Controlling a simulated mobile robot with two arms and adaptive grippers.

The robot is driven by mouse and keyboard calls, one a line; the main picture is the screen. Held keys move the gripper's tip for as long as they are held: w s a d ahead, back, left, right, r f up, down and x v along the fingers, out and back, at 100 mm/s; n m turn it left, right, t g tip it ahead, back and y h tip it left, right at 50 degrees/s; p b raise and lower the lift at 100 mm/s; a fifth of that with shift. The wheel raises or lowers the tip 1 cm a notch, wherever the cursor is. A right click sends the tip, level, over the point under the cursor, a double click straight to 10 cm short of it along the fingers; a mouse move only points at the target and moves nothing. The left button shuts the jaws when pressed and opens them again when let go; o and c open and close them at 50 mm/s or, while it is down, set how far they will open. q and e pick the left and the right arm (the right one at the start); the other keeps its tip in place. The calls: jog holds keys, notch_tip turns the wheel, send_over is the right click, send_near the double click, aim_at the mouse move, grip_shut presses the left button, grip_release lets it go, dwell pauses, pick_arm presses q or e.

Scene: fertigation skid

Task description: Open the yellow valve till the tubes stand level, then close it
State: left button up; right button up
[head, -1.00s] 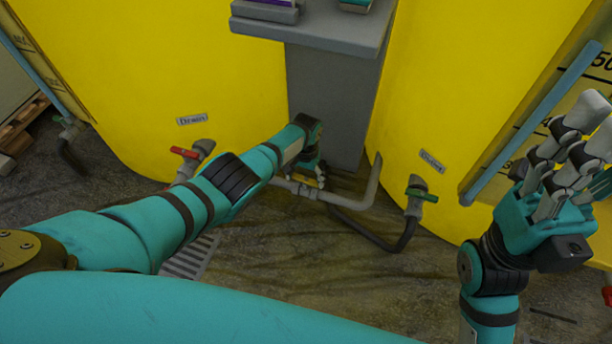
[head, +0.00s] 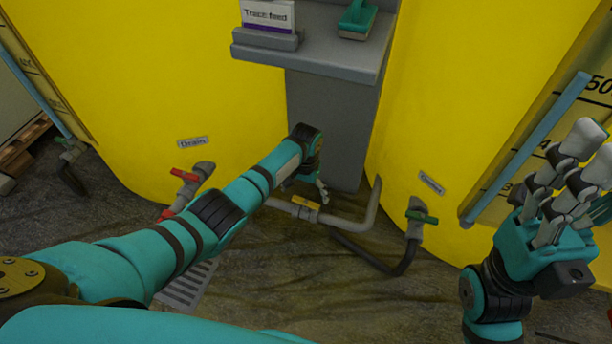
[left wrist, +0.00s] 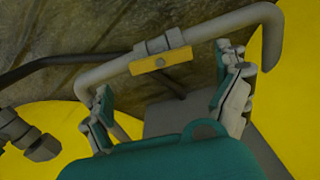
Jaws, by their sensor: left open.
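The yellow valve handle (head: 305,202) sits on the grey pipe joining the two yellow tanks, low between them. In the left wrist view the handle (left wrist: 160,62) lies along the pipe. My left gripper (head: 309,188) is open and empty just above and behind the handle, with its fingers apart from it. The left sight tube (head: 36,82) and right sight tube (head: 525,150) show blue against their scales; I cannot tell their liquid levels. My right gripper (head: 572,175) is raised at the right with its fingers spread, empty.
A red-handled drain valve (head: 186,174) is left of the pipe and a green-handled outlet valve (head: 422,217) right of it. A grey pedestal (head: 330,120) with a shelf stands behind. A floor grate (head: 188,285) lies in front; floor beside it is clear.

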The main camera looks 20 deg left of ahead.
aim_at(306, 202)
pick_arm(q)
notch_tip(306, 202, up, 8)
jog(key=shift+f, duration=0.15)
jog(key=shift+f, duration=0.1)
dwell(0.5)
